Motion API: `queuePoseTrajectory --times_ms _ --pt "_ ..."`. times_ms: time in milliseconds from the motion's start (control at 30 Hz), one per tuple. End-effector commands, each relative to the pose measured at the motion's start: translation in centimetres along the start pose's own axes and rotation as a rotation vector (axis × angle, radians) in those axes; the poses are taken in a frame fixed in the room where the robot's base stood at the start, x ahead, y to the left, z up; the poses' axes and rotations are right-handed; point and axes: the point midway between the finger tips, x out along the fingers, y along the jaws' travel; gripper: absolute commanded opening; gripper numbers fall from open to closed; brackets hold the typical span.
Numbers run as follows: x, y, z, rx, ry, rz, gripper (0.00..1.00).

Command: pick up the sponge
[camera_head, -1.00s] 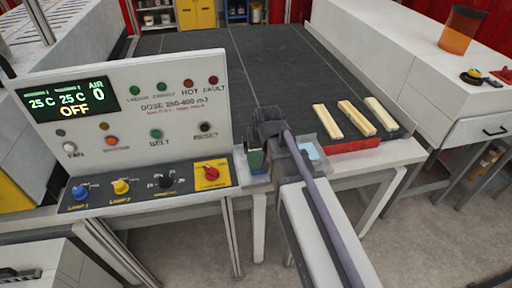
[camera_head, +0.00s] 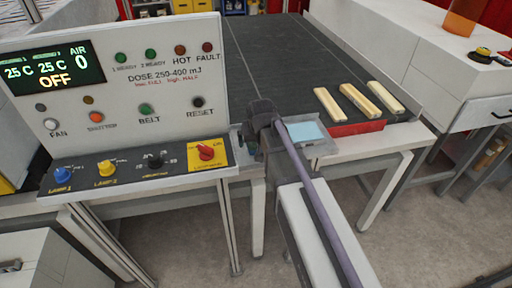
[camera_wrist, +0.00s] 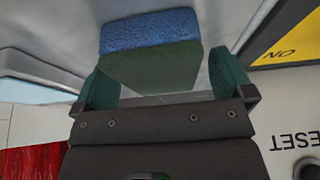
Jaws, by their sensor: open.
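The sponge (camera_wrist: 150,48), a block with a blue layer and a dark green layer, shows in the wrist view near the top middle. My gripper (camera_wrist: 163,80) is open, with one green finger at each side of the sponge's near end. The sponge reaches beyond the fingertips in the picture; I cannot tell whether either finger touches it. In the head view my arm covers the spot by the control panel's right edge, and I cannot make out the sponge there.
The control panel (camera_head: 150,75) with knobs and buttons stands left of my arm. A light blue pad (camera_head: 306,132) lies right of my arm. Several pale wooden strips (camera_head: 360,101) lie on the dark belt (camera_head: 275,60), by a red block (camera_head: 356,128).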

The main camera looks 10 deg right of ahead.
Motion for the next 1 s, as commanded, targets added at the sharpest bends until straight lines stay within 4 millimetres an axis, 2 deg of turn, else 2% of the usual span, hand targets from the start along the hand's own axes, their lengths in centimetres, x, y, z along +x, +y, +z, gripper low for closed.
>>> queuePoseTrajectory --times_ms 433,900,1000 --pt "0.19 0.01 0.11 0.000 0.000 0.000 0.98" --pt "0.13 0.01 0.09 0.000 0.000 0.000 0.53" --pt "0.14 0.01 0.09 0.000 0.000 0.000 0.46"
